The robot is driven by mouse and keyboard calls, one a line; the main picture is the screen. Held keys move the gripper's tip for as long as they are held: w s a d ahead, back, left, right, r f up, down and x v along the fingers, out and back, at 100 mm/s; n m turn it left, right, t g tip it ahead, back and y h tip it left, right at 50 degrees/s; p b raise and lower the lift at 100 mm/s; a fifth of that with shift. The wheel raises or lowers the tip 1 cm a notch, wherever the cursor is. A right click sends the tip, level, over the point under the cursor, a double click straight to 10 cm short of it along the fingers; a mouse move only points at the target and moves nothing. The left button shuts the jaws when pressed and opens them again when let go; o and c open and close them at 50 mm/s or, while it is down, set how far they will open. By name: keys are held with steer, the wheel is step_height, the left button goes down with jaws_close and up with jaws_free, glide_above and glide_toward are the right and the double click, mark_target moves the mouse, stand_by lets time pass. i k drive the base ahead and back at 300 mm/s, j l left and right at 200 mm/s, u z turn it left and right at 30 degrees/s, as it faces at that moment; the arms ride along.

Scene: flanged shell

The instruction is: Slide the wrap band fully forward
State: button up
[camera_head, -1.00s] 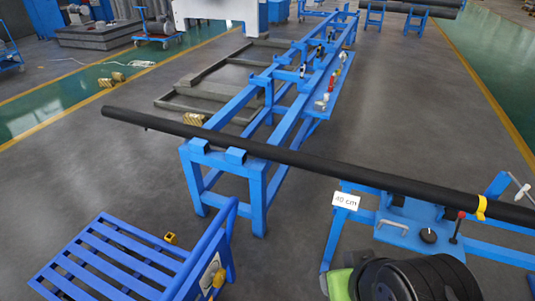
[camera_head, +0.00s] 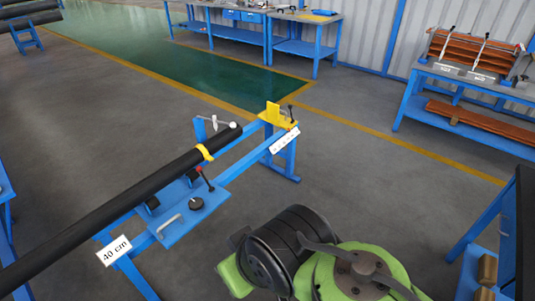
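A yellow wrap band (camera_head: 205,152) sits around a long black pipe (camera_head: 130,205), a short way back from the pipe's upper right end. The pipe lies slanted across a blue stand (camera_head: 185,226). A yellow bracket (camera_head: 277,115) stands at the far end of the stand, a little beyond the pipe's end. My black and green arm (camera_head: 330,260) shows at the bottom, apart from the band and pipe. My gripper's fingers cannot be made out.
A white "40 cm" sign (camera_head: 114,250) hangs at the stand's near end. A red-knobbed lever (camera_head: 204,178) and a grey handle (camera_head: 169,224) are on the stand. Blue workbenches (camera_head: 300,35) line the back, and a rack table (camera_head: 470,90) stands at right. The floor between is clear.

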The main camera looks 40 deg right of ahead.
mark_target(209, 158)
steer(key=z, duration=0.65)
steer(key=i+u, duration=0.3)
steer(key=i, duration=0.25)
steer(key=i+l+u, duration=0.1)
steer(key=i+u, duration=0.25)
steer(key=i, duration=0.15)
steer(key=i+l+u, duration=0.3)
steer(key=i, duration=0.2)
